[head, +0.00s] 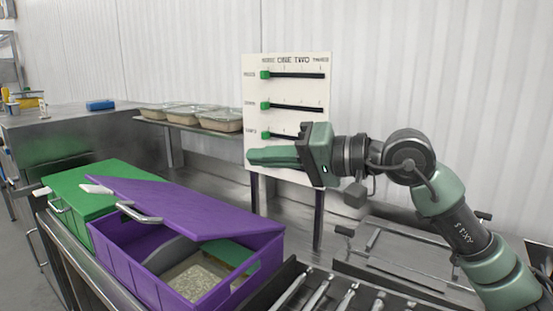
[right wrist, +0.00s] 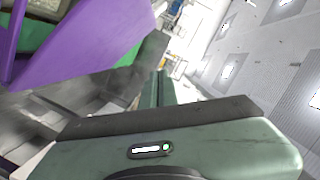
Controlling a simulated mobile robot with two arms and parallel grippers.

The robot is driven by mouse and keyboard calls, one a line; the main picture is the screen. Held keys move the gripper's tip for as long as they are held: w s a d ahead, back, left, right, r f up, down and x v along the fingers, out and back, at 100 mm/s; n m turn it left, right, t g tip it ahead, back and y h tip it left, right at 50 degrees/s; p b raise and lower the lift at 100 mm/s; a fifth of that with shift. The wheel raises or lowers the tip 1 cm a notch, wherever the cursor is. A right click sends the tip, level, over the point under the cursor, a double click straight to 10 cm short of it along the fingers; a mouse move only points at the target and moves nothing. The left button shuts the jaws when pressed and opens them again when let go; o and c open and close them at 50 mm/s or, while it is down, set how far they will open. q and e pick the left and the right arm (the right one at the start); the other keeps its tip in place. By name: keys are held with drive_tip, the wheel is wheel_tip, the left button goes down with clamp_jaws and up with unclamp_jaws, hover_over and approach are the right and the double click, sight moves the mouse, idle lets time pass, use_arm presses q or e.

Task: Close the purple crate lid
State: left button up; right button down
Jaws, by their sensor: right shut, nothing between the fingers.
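The purple crate (head: 128,262) stands at the lower left in the head view. Its purple lid (head: 185,205) is partly open and slopes over the crate, with a gap along the near and right sides. A metal handle (head: 138,213) is on the lid's left side. Rice and part of a grey container show inside through the gap. My right gripper (head: 252,157) is shut and empty, pointing left, above and to the right of the lid and apart from it. My left gripper is out of view.
A green crate (head: 80,188) stands directly behind and left of the purple one. A white board with green sliders (head: 287,85) stands behind my right gripper. Lidded trays (head: 220,120) sit on a shelf behind. Rollers (head: 315,290) lie to the right of the crate.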

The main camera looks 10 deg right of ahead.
drive_tip(key=shift+a+f, duration=0.2)
idle(0.5)
